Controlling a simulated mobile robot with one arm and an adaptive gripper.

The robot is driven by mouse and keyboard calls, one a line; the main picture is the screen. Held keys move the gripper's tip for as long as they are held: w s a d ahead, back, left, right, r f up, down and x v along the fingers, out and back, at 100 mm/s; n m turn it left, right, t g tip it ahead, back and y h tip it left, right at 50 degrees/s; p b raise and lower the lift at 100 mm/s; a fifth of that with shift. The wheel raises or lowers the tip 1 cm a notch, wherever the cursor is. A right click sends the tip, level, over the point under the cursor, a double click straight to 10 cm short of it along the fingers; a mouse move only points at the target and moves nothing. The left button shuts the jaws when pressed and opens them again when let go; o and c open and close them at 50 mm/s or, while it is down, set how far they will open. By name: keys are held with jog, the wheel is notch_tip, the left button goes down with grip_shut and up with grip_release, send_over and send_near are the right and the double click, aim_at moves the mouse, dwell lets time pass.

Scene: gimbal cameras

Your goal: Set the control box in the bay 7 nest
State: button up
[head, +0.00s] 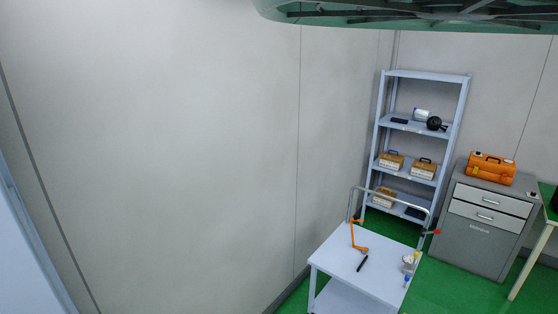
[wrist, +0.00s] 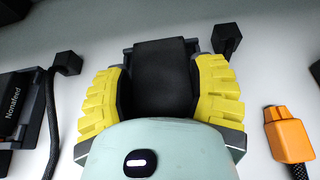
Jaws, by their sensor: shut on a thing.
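In the wrist view my gripper (wrist: 163,80), with yellow ribbed fingers, is shut on a black box-shaped thing (wrist: 160,62), which looks like the control box. One finger presses on each side of it. Its near end is hidden by the pale green gripper body. It is over or on a pale surface; I cannot tell whether it touches. A small black angled block (wrist: 227,38) stands just beyond its upper right. No bay number is readable, and I cannot make out which part is the bay 7 nest. My gripper does not show in the head view.
In the wrist view a black device marked "Nonafeed" (wrist: 14,105) with a cable (wrist: 52,115) lies left, an orange connector (wrist: 288,132) right. In the head view a white cart (head: 345,265), a shelf rack (head: 425,76) and a grey cabinet (head: 478,245) stand at right.

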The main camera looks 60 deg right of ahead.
jog(key=shift+f, duration=0.2)
jog(key=o, duration=1.3)
jog(key=shift+o, duration=0.2)
jog(key=shift+s, duration=0.1)
jog(key=v, duration=1.2)
